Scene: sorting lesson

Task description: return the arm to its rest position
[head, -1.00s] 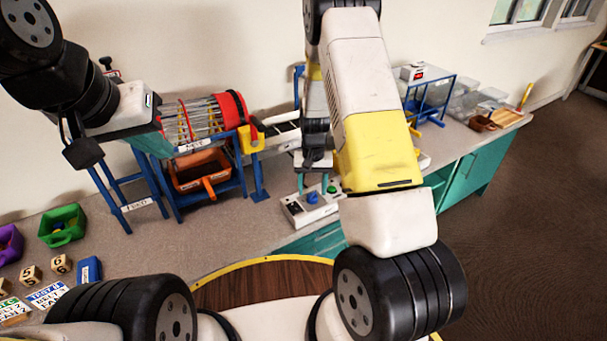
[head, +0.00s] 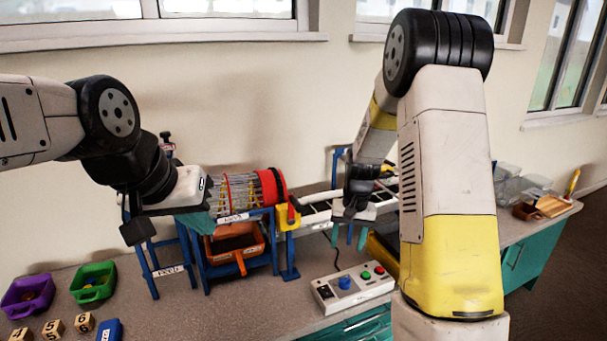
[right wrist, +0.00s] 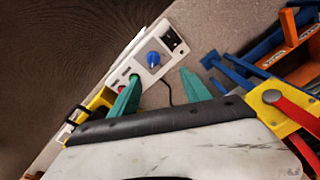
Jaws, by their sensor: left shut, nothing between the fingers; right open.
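My left gripper (head: 203,222) comes in from the left in the head view. It is shut and empty, just left of the red-and-wire drum (head: 250,192), with its teal fingers partly hidden by the drum's frame area. My right gripper (head: 348,236) hangs pointing down above and behind the control box. Its teal fingers are apart with nothing between them. In the right wrist view the open fingers (right wrist: 158,82) show against the control box. My right forearm covers part of the bench at the right.
A control box (head: 350,288) with a blue knob and red and green buttons is on the bench. An orange bin (head: 235,245) is under the drum. Purple (head: 28,296) and green (head: 93,283) bins and number blocks (head: 53,329) are at the left. Clear tubs (head: 520,190) stand far right.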

